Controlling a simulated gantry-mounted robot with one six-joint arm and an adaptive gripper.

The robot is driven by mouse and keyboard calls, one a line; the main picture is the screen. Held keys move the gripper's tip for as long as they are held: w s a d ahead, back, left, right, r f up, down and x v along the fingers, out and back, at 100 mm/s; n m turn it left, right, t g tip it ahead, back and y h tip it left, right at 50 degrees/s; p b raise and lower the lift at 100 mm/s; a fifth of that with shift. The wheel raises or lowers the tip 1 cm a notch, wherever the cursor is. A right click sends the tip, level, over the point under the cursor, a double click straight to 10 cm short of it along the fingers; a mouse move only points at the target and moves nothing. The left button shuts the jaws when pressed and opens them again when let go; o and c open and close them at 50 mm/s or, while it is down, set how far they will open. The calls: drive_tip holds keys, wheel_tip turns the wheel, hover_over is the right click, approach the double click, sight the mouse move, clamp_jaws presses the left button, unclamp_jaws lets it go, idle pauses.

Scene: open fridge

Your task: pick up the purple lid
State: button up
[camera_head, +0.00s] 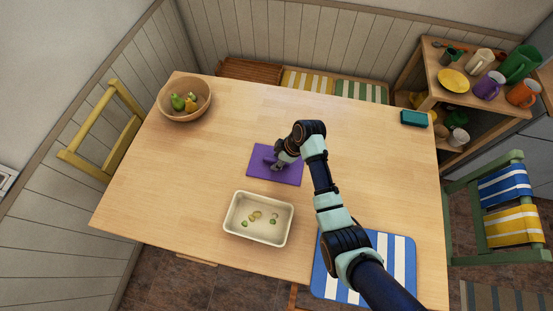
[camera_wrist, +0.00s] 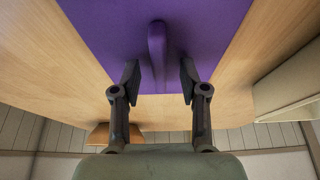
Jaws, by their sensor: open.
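The purple lid (camera_head: 287,175) lies flat on the wooden table, just behind the cream dish. In the wrist view the lid (camera_wrist: 105,40) fills the top middle, with a raised purple handle (camera_wrist: 156,45) along its centre. My gripper (camera_head: 276,165) is low over the lid. In the wrist view my gripper (camera_wrist: 160,78) is open, with one finger on each side of the handle's near end. Gaps show between the fingers and the handle. Whether the fingertips touch the lid's surface I cannot tell.
The cream dish (camera_head: 232,221) holds several small food pieces. A wooden bowl of fruit (camera_head: 203,108) stands at the back left. A blue striped mat (camera_head: 405,262) lies under my arm at the front right. A teal box (camera_head: 413,118) sits at the back right. The table's left side is clear.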

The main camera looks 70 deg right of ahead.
drive_tip(key=shift+f, duration=0.2)
idle(0.5)
drive_tip(key=shift+c, duration=0.4)
clamp_jaws()
